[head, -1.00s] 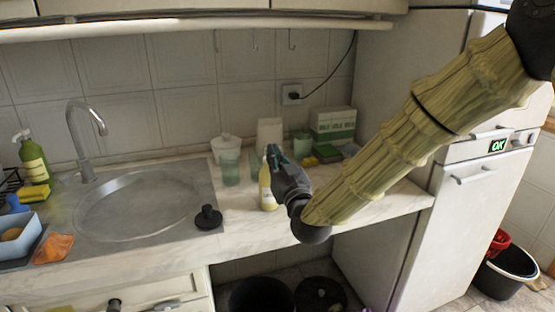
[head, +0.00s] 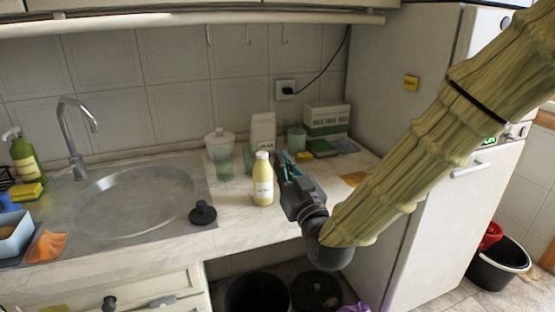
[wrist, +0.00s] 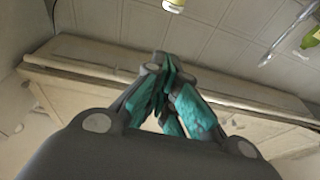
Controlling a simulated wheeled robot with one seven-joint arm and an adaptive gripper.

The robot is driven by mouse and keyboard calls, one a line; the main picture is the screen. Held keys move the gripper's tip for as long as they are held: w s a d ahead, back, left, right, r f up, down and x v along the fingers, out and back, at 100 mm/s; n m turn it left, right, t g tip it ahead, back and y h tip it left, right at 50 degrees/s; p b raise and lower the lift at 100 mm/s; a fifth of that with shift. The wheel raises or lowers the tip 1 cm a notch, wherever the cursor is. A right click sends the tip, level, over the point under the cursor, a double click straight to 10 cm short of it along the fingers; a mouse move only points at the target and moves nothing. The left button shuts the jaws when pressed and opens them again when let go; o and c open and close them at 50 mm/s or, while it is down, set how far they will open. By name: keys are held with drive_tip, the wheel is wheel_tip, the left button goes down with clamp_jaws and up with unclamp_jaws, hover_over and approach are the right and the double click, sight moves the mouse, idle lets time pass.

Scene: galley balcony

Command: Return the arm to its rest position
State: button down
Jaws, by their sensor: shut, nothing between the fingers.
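My arm comes in from the upper right of the head view, covered in a yellow-green ribbed sleeve. My gripper (head: 284,160) is over the counter, just right of a pale yellow bottle (head: 263,185) with a white cap. I cannot tell whether it touches the bottle. In the wrist view, the teal-padded fingers of my gripper (wrist: 168,75) come together with nothing between them. The bottle stands upright on the counter.
The counter (head: 245,230) holds a lidded container (head: 220,152), a white carton (head: 262,132) and a green-white box (head: 327,118) behind my gripper. A sink (head: 135,200) with a black plug (head: 203,213) lies left. A white fridge (head: 440,230) stands right.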

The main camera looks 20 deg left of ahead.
drive_tip(key=shift+s, duration=0.1)
drive_tip(key=s+d+f+m+g+h+p, duration=0.1)
drive_tip(key=s+d+f+g+h, duration=0.1)
drive_tip(key=d+f, duration=0.65)
drive_tip(key=s+d+f+m+g+h+p, duration=0.1)
drive_tip(key=s+d+f+m+g+h, duration=0.15)
drive_tip(key=f, duration=1.15)
drive_tip(key=s+d+f+m+g+h+p, duration=0.1)
drive_tip(key=d+f+g+h, duration=0.15)
drive_tip(key=d+f, duration=0.6)
drive_tip(key=s+d+f+m+g+h+p, duration=0.1)
drive_tip(key=s+d+f+g+h, duration=0.1)
drive_tip(key=s+d+f, duration=0.35)
drive_tip(key=s+d+f+m+g+h+p, duration=0.1)
drive_tip(key=s+d+f+g, duration=0.1)
drive_tip(key=s+f, duration=0.55)
drive_tip(key=s+d+f+g+h, duration=0.1)
drive_tip(key=s+d+f+g, duration=0.1)
drive_tip(key=s+d, duration=0.3)
drive_tip(key=s+d+f+m+g+h+p, duration=0.1)
drive_tip(key=s+d+f+g, duration=0.2)
drive_tip(key=s, duration=1)
drive_tip(key=d+f, duration=0.2)
drive_tip(key=d, duration=0.1)
drive_tip(key=shift+d+f+h, duration=0.2)
drive_tip(key=shift+d+h, duration=0.05)
drive_tip(key=shift+h, duration=0.15)
drive_tip(key=shift+m, duration=0.25)
